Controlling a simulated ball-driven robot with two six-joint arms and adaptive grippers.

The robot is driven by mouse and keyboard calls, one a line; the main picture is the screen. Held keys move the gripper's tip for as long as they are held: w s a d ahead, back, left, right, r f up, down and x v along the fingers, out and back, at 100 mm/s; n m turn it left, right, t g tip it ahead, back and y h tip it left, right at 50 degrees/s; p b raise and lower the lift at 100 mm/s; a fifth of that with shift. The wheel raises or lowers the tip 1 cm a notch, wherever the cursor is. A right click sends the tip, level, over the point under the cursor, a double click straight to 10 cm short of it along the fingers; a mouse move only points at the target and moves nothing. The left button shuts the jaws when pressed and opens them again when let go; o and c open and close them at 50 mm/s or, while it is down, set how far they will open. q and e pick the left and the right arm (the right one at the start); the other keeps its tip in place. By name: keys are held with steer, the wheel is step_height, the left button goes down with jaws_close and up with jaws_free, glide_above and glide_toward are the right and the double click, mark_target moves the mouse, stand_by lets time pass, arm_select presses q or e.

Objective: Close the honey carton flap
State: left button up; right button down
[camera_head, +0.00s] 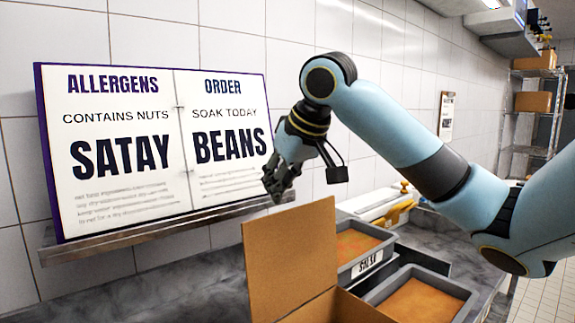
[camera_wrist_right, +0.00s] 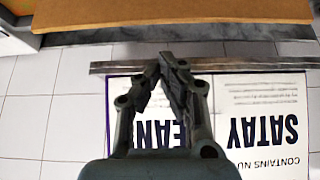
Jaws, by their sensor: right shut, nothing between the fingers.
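A brown cardboard carton (camera_head: 345,309) stands at the bottom of the head view, mostly cut off by the frame edge. Its flap (camera_head: 290,257) stands up, nearly upright, on the carton's left side. No honey label shows on the visible part. My right gripper (camera_head: 277,192) is shut and empty, with its fingers pointing down, just above the flap's top edge and apart from it in the picture. The right wrist view shows the closed fingers (camera_wrist_right: 172,62) and a brown cardboard panel (camera_wrist_right: 170,12) beyond them, which looks like the flap. My left gripper is not in view.
A menu board (camera_head: 155,145) stands on a wall ledge (camera_head: 150,236) behind the gripper. The grey counter (camera_head: 130,295) to the left is clear.

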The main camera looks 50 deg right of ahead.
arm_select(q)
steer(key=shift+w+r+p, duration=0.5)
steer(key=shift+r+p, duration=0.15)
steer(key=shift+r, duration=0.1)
arm_select(e)
steer(key=s, duration=0.3)
steer(key=shift+s+a+f, duration=0.15)
steer(key=shift+s+a, duration=0.1)
steer(key=shift+s, duration=0.1)
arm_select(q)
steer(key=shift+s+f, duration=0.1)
arm_select(e)
steer(key=shift+w, duration=0.1)
